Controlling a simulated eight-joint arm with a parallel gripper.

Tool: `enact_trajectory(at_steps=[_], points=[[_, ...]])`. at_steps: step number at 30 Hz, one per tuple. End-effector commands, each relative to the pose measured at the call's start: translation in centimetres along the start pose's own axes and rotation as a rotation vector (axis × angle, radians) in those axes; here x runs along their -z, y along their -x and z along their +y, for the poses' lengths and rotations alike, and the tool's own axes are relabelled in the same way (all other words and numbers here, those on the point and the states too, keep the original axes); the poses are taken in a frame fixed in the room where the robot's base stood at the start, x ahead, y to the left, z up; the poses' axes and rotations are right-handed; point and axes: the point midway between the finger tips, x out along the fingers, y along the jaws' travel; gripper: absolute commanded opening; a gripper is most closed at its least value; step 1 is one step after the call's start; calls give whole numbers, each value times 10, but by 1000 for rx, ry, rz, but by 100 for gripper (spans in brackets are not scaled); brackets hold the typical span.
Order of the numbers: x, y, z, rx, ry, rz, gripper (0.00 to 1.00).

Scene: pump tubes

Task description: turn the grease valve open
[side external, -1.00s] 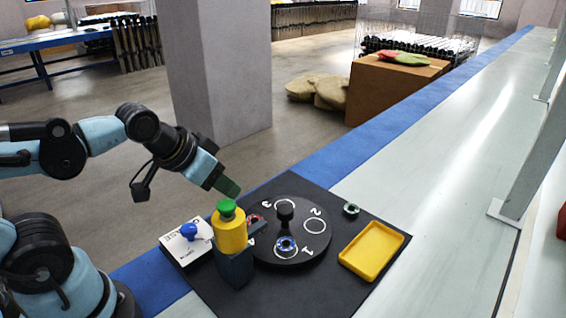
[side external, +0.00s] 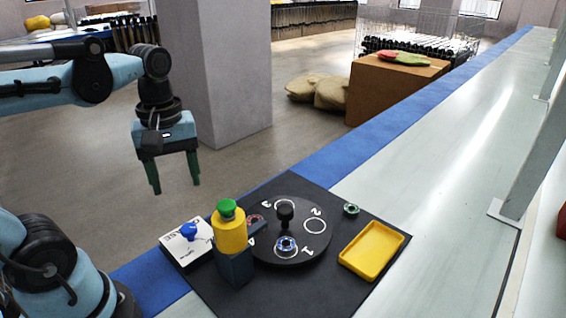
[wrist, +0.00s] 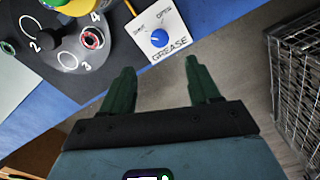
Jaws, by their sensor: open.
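The grease valve is a blue knob (side external: 188,231) on a white plate (side external: 176,250) at the left edge of the black board. In the wrist view the blue knob (wrist: 159,38) sits on the white plate (wrist: 148,24), which reads GREASE with SHUT and OPEN marks. The knob's exact pointing direction is too small to tell. My gripper (side external: 175,188) is open and empty, its green fingers pointing down. It is in the air up and left of the valve in the side view. In the wrist view the fingertips (wrist: 160,66) lie below the plate, apart from the knob.
A yellow cylinder with a green top (side external: 230,232) stands in a dark block right beside the valve. A black numbered turntable (side external: 310,246) with a central knob is farther right, then a yellow tray (side external: 372,250). A wire cage (wrist: 300,75) shows at the wrist view's right.

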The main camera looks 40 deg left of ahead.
Motion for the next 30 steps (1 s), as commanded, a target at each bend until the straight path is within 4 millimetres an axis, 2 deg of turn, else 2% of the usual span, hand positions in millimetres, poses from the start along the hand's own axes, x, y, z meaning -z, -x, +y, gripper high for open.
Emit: enact_trajectory(at_steps=[18, 30], points=[[0, -72, 1, -3, -5, 2, 61], [0, -108, 1, -3, -5, 2, 61]])
